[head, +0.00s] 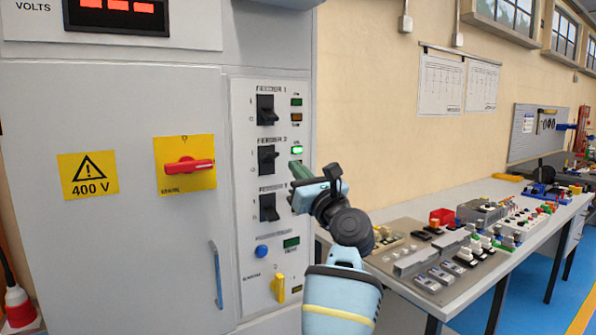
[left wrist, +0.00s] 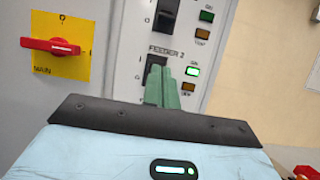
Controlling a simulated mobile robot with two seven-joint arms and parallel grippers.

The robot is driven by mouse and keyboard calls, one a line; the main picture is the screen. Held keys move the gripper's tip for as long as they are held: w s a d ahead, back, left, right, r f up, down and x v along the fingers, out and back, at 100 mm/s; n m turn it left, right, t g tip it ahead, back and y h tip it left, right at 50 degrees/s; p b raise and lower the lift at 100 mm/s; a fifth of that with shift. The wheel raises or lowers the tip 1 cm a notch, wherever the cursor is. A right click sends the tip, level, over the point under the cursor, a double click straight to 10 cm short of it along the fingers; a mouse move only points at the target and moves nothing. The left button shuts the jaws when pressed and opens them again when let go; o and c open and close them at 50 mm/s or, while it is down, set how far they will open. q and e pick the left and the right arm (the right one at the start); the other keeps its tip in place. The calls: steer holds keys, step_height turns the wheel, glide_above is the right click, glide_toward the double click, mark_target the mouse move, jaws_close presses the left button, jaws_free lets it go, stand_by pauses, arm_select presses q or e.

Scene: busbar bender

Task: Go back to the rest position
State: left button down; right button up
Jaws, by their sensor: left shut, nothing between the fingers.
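My left gripper (head: 297,169) is shut and empty in front of the grey cabinet's feeder panel. Its green fingers also show in the left wrist view (left wrist: 171,78), in front of the FEEDER 2 switch (left wrist: 153,72) and partly covering it. Whether they touch it I cannot tell. In the head view that black switch (head: 268,159) stands left of the fingertips, and its green lamp (head: 297,150) is lit. The FEEDER 1 switch (head: 266,109) is above, with both lamps unlit. A third switch (head: 268,207) is below; my gripper hides its lamps. My right gripper is not in view.
A red main switch (head: 188,166) on a yellow plate and a blue door handle (head: 216,275) are on the cabinet front. A workbench (head: 474,291) with several electrical parts stands along the wall at right. Blue floor (head: 560,290) lies beside it.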

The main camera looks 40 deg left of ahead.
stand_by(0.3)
